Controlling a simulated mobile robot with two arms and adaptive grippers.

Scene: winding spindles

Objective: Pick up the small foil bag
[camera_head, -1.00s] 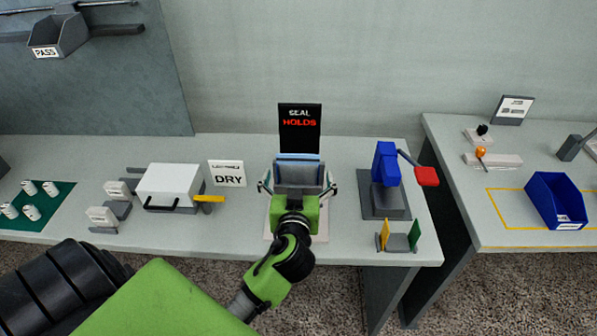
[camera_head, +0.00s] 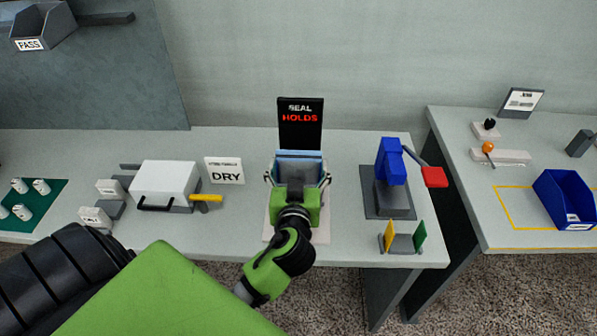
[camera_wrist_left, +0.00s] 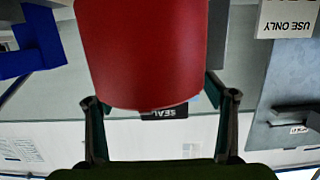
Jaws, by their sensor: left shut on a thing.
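My left gripper (camera_head: 298,179) is in front of the black sign that reads SEAL HOLDS, over a pale base plate. Its fingers are spread left and right and grip something wide, which I take to be the small foil bag. A blue-grey panel with a light blue top edge (camera_head: 298,155) shows between the fingers; I cannot tell whether it is the bag or a part behind it. In the left wrist view, a large red rounded shape (camera_wrist_left: 145,50) fills the middle between the two fingers (camera_wrist_left: 163,98). The bag's outline is mostly hidden. My right gripper is not in view.
The SEAL HOLDS sign (camera_head: 300,122) stands close behind the gripper. A blue press (camera_head: 391,160) with a red-ended lever is to the right. A blue bin (camera_head: 563,200) sits on the right table.

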